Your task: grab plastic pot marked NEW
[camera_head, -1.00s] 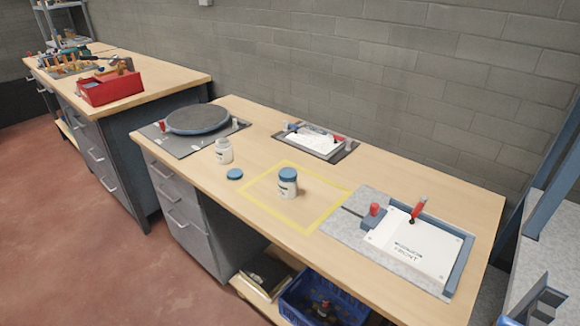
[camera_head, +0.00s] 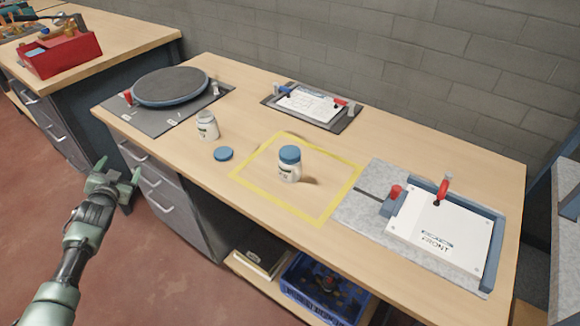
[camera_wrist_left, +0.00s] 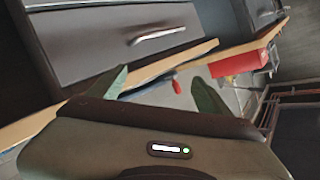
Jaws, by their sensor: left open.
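A white plastic pot with a blue lid (camera_head: 289,165) stands upright inside a yellow taped square (camera_head: 327,211) on the wooden bench. A second white pot without a lid (camera_head: 207,126) stands to its left, with a loose blue lid (camera_head: 223,154) lying in front of it. The labels are too small to read, so I cannot tell which pot is marked NEW. My left gripper (camera_head: 117,174) is open and empty, left of the bench's drawers and apart from both pots. Its fingers also show in the left wrist view (camera_wrist_left: 160,92). My right gripper is not in view.
A round turntable (camera_head: 171,87) stands at the bench's left end. A clipboard plate (camera_head: 312,105) lies at the back, and a white panel fixture (camera_head: 440,236) is at the right. A red toolbox (camera_head: 58,54) sits on the other bench. A blue crate (camera_head: 312,302) is below.

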